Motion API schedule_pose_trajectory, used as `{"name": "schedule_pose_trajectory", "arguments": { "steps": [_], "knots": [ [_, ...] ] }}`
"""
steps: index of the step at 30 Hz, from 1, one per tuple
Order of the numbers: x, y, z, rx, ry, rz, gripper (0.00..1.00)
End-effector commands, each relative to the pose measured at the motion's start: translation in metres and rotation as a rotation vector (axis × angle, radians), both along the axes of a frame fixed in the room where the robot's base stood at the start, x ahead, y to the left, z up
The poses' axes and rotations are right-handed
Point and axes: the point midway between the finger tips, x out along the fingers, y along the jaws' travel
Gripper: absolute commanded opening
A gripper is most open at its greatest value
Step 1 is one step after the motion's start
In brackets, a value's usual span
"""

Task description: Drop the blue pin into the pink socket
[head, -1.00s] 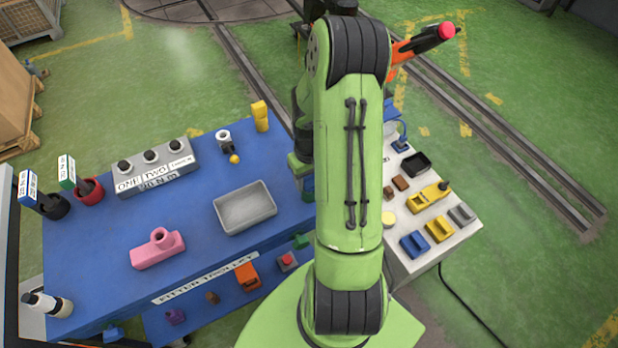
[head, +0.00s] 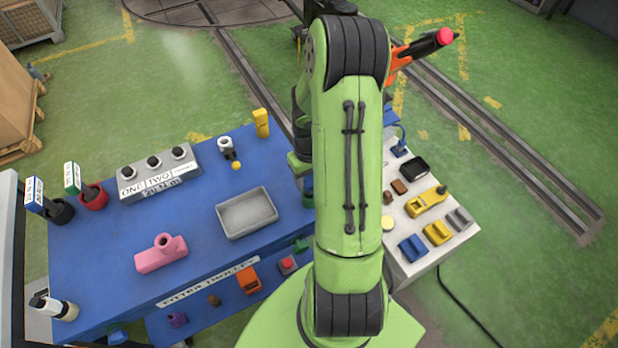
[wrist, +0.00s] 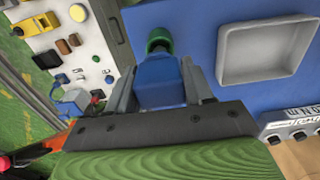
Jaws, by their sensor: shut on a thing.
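The pink socket (head: 162,254) lies on the blue trolley top at the front left, its round mouth facing up. It does not show in the wrist view. My gripper (wrist: 158,72) is shut on the blue pin (wrist: 160,84), a blocky blue piece between the two grey fingers. A green socket (wrist: 158,38) shows just beyond the pin; I cannot tell whether they touch. In the head view my arm hides the gripper and the pin, and the green socket (head: 308,192) is partly covered.
An empty grey tray (head: 247,231) sits on the blue trolley top (head: 205,222) between the arm and the pink socket. A grey three-hole block (head: 160,176), a white ring piece (head: 226,147) and a yellow block (head: 261,122) stand behind. A white table (head: 414,260) with several parts is at right.

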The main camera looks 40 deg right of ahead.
Motion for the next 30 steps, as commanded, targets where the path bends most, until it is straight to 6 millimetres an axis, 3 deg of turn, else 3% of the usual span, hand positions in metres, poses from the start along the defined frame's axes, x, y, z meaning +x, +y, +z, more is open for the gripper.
{"name": "schedule_pose_trajectory", "arguments": {
  "steps": [15, 26, 30],
  "knots": [
    [0.0, 0.0, 0.029, 0.0, -0.001, 0.0, 0.15],
    [0.0, 0.0, 0.032, 0.0, -0.001, 0.0, 0.15],
    [0.0, 0.0, 0.043, 0.0, -0.001, 0.0, 0.15]
  ]
}}
